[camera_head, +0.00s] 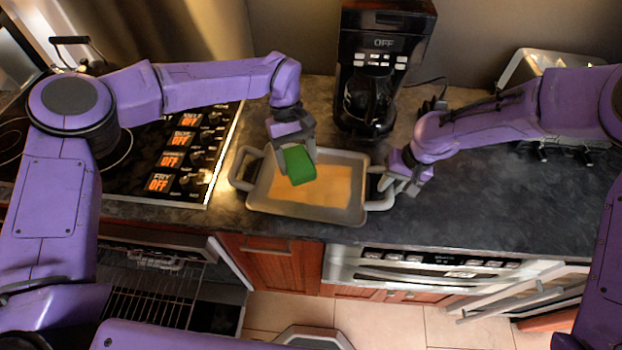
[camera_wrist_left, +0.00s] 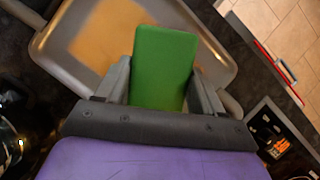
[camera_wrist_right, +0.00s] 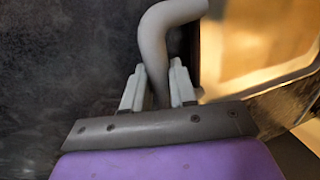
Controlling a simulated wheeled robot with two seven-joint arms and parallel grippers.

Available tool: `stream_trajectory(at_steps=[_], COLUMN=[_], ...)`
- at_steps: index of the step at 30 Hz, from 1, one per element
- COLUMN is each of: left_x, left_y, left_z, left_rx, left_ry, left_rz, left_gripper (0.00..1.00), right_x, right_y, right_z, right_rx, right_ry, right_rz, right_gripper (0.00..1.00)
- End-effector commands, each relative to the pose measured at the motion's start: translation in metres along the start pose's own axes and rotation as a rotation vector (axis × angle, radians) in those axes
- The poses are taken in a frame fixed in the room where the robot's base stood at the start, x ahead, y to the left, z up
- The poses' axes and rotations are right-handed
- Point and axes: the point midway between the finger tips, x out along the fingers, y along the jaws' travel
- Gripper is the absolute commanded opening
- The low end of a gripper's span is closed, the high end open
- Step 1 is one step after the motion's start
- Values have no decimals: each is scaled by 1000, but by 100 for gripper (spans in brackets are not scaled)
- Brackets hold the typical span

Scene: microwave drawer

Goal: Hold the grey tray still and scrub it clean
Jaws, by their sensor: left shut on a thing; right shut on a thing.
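The grey tray (camera_head: 335,213) lies on the dark counter, with a handle at each end and an orange-yellow stain (camera_head: 328,187) on its floor. My left gripper (camera_head: 298,160) is shut on a green sponge (camera_head: 299,166) and holds it over the left part of the tray. The sponge (camera_wrist_left: 165,68) sits between both fingers in the left wrist view. I cannot tell whether it touches the tray floor. My right gripper (camera_head: 392,182) is shut on the tray's right handle, and this handle (camera_wrist_right: 155,45) passes between its fingers in the right wrist view.
A black coffee maker (camera_head: 375,75) stands behind the tray. A stove (camera_head: 165,150) with lit displays is to the left. A dish rack (camera_head: 560,75) stands at the back right. The counter (camera_head: 480,205) right of the tray is clear. The counter's front edge runs close to the tray.

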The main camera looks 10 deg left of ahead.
Motion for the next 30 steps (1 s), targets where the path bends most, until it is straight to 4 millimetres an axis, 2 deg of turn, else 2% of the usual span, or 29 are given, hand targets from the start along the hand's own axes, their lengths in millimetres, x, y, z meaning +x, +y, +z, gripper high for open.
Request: stream_trajectory(at_steps=[13, 19, 30], left_x=[-2, 1, 25], left_y=[-50, -54, -54], left_z=[-5, -6, -16], left_rx=[-1, 0, 1], left_ry=[0, -1, 0], left_rz=[1, 0, -1], left_gripper=[13, 13, 13], right_x=[1, 1, 1], right_y=[0, 0, 0], right_z=[1, 1, 1], right_rx=[0, 0, 0], right_ry=[-3, -3, -4], right_rz=[1, 1, 1], right_gripper=[0, 0, 0])
